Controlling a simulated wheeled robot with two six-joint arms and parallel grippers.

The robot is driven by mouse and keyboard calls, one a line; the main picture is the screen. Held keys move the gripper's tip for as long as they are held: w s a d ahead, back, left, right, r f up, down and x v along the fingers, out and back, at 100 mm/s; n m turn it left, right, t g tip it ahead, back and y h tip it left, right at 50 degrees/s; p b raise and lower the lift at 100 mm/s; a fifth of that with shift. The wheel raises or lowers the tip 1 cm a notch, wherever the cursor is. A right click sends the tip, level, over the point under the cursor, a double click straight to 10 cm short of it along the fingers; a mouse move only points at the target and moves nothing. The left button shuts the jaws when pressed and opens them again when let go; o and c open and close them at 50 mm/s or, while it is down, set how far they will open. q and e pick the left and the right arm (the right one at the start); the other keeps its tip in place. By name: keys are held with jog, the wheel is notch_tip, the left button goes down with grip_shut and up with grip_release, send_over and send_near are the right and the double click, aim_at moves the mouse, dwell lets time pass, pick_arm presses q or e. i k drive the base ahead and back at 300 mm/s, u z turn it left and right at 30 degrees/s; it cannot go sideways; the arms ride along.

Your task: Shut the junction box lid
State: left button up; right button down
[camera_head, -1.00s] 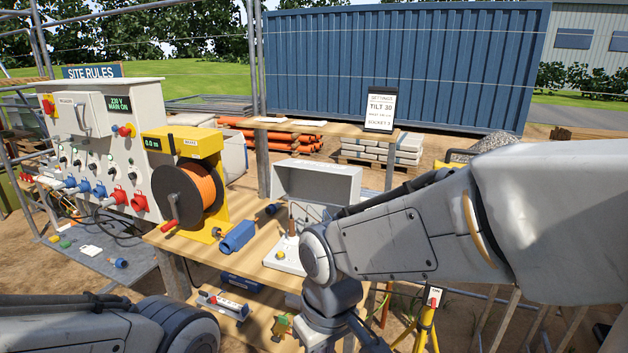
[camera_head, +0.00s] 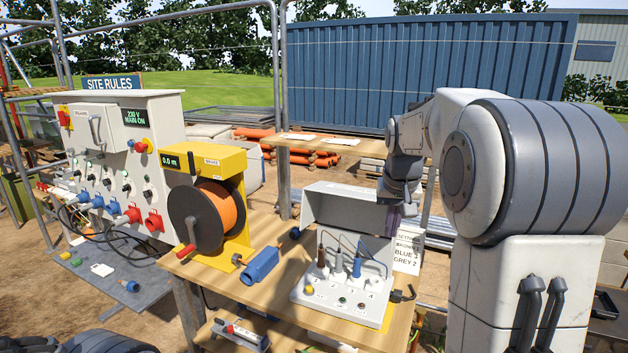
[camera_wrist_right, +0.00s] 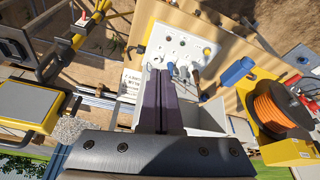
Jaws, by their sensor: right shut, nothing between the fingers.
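The junction box (camera_head: 343,311) stands on the wooden table, a pale base with coloured buttons and several plugs with wires. Its lid (camera_head: 335,207) is open, raised upright along the back of the base. In the right wrist view the box base (camera_wrist_right: 205,45) is beyond the fingers and part of the lid (camera_wrist_right: 212,116) shows beside them. My right gripper (camera_head: 394,222) is at the right end of the lid, fingers pointing down; it is shut and empty. Its fingers (camera_wrist_right: 161,78) are together in the wrist view. I cannot tell whether they touch the lid. My left gripper is out of view.
An orange cable reel (camera_head: 215,212) on a yellow stand and a blue connector (camera_head: 261,265) are left of the box. A card (camera_head: 408,249) reading "BLUE 3 GREY 2" is at its right. A socket panel (camera_head: 122,171) stands far left.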

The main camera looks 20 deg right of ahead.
aim_at(356, 208)
jog(key=u, duration=0.05)
jog(key=i, duration=1.75)
jog(key=z, duration=0.5)
